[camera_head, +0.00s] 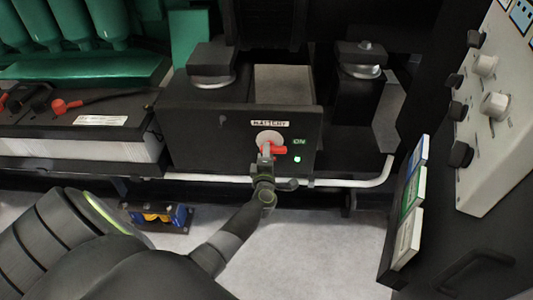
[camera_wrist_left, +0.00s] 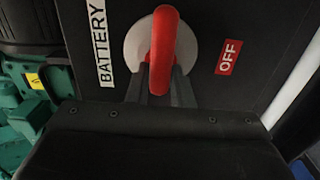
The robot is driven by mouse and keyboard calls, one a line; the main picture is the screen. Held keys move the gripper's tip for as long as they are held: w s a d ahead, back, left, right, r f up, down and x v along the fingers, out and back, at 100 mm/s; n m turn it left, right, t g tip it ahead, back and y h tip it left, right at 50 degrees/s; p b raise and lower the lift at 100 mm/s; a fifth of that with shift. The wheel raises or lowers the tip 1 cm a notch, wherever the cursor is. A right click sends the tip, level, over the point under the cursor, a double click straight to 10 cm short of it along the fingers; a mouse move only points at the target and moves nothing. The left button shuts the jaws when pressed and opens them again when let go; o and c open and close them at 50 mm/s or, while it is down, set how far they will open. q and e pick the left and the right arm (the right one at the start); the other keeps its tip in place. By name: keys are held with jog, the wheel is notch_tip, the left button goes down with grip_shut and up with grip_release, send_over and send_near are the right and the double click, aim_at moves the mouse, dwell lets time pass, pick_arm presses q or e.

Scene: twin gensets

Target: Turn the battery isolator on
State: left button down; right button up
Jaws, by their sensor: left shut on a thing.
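The battery isolator is a red handle (camera_head: 278,150) on a pale round disc (camera_head: 268,138), mounted on a black box front under a BATTERY label (camera_head: 270,123). The handle points right, level with a green ON marking (camera_head: 299,142) and a lit green lamp (camera_head: 297,159). My left gripper (camera_head: 266,155) is at the handle and shut on it. In the left wrist view the fingers (camera_wrist_left: 160,88) lie either side of the red handle (camera_wrist_left: 162,45). A red OFF label (camera_wrist_left: 228,57) sits beside it there. My right gripper is not in view.
A battery (camera_head: 80,115) with a red terminal cap stands at the left. A white pipe (camera_head: 340,182) runs below the box. A control panel with knobs (camera_head: 490,90) and several small signs (camera_head: 410,200) flank the right. The pale floor (camera_head: 310,250) is open in front.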

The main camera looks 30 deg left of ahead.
pick_arm(q)
jog(key=shift+f, duration=0.1)
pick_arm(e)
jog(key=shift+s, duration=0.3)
pick_arm(q)
jog(key=c, duration=1.3)
grip_release()
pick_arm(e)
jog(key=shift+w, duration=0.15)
pick_arm(q)
jog(key=shift+s, duration=0.1)
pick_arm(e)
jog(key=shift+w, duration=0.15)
pick_arm(q)
jog(key=v, duration=1.7)
jog(key=shift+s, duration=0.15)
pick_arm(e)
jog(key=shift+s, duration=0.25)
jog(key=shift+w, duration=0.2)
